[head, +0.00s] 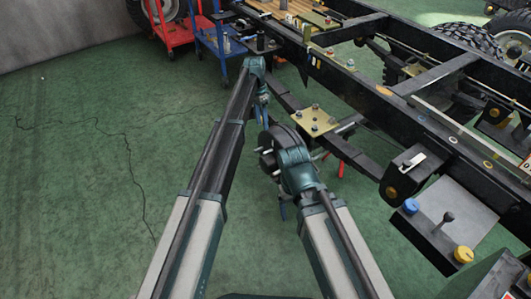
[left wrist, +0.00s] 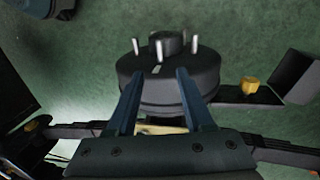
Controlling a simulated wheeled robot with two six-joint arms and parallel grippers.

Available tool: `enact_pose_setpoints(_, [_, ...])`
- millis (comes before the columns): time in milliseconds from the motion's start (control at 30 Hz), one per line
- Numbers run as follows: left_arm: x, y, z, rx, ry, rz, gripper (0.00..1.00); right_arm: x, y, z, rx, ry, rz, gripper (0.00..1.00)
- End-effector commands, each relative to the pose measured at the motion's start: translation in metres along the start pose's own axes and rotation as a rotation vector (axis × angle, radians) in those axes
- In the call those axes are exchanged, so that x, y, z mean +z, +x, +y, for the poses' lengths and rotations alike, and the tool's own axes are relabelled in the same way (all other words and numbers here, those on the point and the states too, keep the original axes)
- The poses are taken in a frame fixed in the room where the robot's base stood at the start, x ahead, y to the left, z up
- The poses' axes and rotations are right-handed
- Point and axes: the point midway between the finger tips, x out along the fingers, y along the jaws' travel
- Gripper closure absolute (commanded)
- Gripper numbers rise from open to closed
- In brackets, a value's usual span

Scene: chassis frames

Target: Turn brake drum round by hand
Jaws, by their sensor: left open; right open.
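The brake drum (head: 268,150) is a dark round drum with pale studs on its face, at the end of the axle beside the chassis frame. In the left wrist view the drum (left wrist: 165,85) fills the middle, studs toward the top. My left gripper (head: 262,114) is just above the drum; in the wrist view its two blue fingers (left wrist: 158,75) are apart and overlap the drum's edge. Contact cannot be told. My right gripper (head: 282,210) is mostly hidden below its own wrist, which covers part of the drum in the head view.
The black chassis frame (head: 350,82) runs diagonally from upper left to right. A brass-coloured plate with bolts (head: 315,121) lies right of the drum. A red cart (head: 172,30) and blue cart (head: 222,48) stand behind. The green floor at left is clear.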

Motion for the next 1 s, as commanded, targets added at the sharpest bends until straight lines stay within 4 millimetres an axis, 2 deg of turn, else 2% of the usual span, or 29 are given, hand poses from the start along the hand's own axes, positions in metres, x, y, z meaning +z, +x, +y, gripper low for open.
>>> enact_pose_setpoints(167, [0.0,0.004,0.001,0.0,-0.001,0.0,0.48,0.0,0.003,0.0,0.0,0.0,0.0,0.19])
enact_pose_setpoints(367, [0.001,0.019,0.0,0.0,-0.001,0.0,0.48,-0.001,0.019,-0.001,0.003,-0.001,0.0,0.19])
enact_pose_setpoints(1000, [0.001,0.111,0.0,0.0,-0.001,0.0,0.48,-0.007,0.108,-0.011,0.0,-0.014,0.005,0.19])
